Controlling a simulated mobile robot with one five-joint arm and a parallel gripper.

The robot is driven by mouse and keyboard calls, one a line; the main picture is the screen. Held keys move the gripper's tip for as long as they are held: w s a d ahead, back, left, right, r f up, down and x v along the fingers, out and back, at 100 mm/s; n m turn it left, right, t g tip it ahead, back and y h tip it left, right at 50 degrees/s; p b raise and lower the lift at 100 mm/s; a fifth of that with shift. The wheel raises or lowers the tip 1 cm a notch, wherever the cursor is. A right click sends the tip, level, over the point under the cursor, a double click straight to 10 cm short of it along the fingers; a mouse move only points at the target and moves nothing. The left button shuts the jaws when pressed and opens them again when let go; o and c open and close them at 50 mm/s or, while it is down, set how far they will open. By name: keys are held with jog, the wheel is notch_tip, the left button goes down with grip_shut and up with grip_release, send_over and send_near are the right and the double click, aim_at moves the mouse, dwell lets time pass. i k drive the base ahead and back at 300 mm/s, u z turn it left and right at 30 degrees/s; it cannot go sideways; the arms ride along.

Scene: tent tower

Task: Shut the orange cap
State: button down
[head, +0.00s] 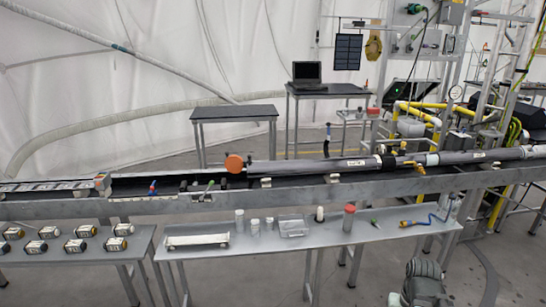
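The orange cap (234,163) is a round disc at the left end of a long grey pipe (310,167) that lies along the raised metal bench. Its flat face is turned toward the camera, and it looks swung aside from the pipe's end rather than square across it. The pipe's mouth and any hinge are too small to make out.
The long bench (150,209) crosses the view. A lower shelf (270,245) in front holds small jars, a clear box (293,226) and a red-lidded jar (349,217). Several dark-and-white fittings lie on the left table (75,262).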

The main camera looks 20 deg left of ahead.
aim_at(234, 164)
jog(key=u, duration=0.2)
jog(key=i, duration=2.15)
jog(key=u, duration=1.3)
jog(key=i, duration=0.45)
jog(key=u, duration=0.4)
jog(key=k, duration=0.4)
jog(key=z, duration=1.35)
jog(key=k, duration=1)
jog(key=u, duration=0.4)
